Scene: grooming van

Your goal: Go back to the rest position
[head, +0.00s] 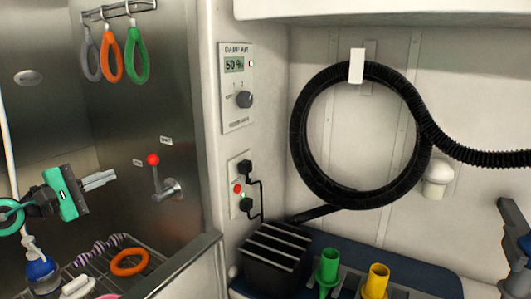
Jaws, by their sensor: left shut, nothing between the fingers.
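My left gripper (108,178) comes in from the left edge, with a teal body and pale metal fingers. The fingers are together and point right, with nothing held. In the picture they end just left of a wall lever with a red knob (153,160), with a visible gap. I cannot make out my right gripper.
Coloured loops (137,55) hang above. A black hose (298,140) coils on the wall. Green (328,268) and yellow (376,281) nozzles stand at the lower right.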

